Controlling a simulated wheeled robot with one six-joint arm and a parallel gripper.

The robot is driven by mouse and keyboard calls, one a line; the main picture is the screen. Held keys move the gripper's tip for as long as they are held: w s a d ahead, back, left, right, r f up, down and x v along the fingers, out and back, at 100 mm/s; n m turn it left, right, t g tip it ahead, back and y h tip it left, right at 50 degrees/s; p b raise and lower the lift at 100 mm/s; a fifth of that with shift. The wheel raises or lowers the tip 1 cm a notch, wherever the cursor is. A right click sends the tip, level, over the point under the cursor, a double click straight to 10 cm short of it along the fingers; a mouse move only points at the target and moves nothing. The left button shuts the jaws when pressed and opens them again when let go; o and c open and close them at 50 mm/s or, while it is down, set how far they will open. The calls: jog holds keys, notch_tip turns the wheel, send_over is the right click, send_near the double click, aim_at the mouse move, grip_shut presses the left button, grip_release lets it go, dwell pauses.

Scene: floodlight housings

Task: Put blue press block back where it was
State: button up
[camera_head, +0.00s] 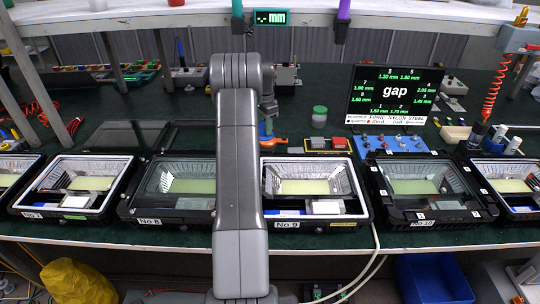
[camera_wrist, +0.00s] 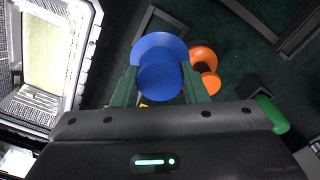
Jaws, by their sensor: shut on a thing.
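In the wrist view my gripper (camera_wrist: 160,86) is shut on the blue press block (camera_wrist: 160,55). The block shows a wide round blue disc with a narrower round blue part in front of it, between the two dark green fingers. An orange round object (camera_wrist: 204,68) lies just right of the block. A little blue shows by the orange object (camera_head: 276,143) there. I cannot tell the block's height above the green bench.
Floodlight housing No 9 (camera_head: 314,216) is right of my arm and No 8 (camera_head: 173,215) left; more stand along the front edge. Dark frames (camera_wrist: 298,38) lie on the bench.

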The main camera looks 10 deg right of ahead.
notch_tip(320, 180, down, 9)
jog(key=shift+r+p, duration=0.1)
jog(key=shift+p, duration=0.45)
jog(key=shift+f+b, duration=0.35)
jog(key=shift+f, duration=0.1)
jog(key=o, duration=1.1)
notch_tip(320, 180, up, 13)
jog(key=shift+f, duration=0.1)
